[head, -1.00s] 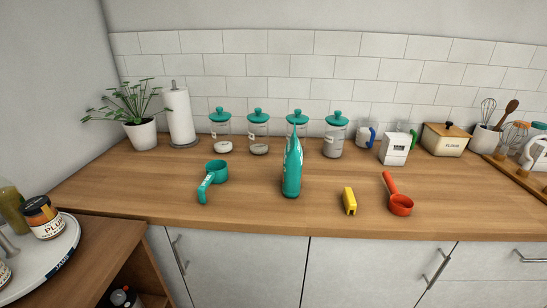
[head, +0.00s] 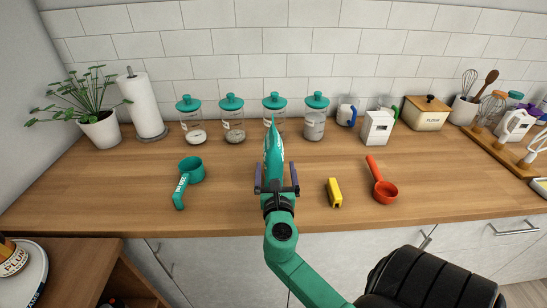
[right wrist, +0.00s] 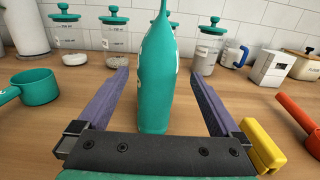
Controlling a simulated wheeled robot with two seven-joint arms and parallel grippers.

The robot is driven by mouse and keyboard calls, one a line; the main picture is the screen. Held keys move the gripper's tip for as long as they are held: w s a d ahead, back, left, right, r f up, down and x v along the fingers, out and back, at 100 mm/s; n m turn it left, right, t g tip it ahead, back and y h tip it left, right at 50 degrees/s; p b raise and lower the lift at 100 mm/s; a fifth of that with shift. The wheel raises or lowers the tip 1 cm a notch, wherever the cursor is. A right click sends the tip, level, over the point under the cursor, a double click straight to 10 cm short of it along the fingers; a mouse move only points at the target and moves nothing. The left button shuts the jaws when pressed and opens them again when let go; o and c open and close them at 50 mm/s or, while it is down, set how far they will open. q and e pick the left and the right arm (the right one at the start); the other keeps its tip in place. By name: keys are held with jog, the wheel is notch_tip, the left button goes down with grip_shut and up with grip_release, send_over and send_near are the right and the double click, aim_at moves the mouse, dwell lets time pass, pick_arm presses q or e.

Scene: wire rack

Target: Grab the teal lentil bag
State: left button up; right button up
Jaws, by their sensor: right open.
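The teal lentil bag (head: 273,152) stands upright on the wooden counter, in front of the row of jars. It also shows in the right wrist view (right wrist: 158,80), tapering to a thin top. My right gripper (head: 277,176) is open. In the right wrist view its two purple fingers (right wrist: 161,98) lie one on each side of the bag, with a gap showing on both sides. The bag's lower front is partly hidden by the gripper in the head view. My left gripper is not in view.
A teal measuring cup (head: 189,177) lies to the left. A yellow clip (head: 334,193) and a red scoop (head: 383,188) lie to the right. Glass jars with teal lids (head: 232,119) stand behind the bag. The wooden counter (head: 120,195) is bare at the left front.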

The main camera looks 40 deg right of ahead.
jog(key=p+x, duration=0.1)
jog(key=x, duration=0.4)
jog(key=shift+w+f, duration=0.2)
jog(key=shift+w+d+f, duration=0.1)
jog(key=shift+w+d, duration=0.05)
jog(key=shift+w, duration=0.15)
grip_shut()
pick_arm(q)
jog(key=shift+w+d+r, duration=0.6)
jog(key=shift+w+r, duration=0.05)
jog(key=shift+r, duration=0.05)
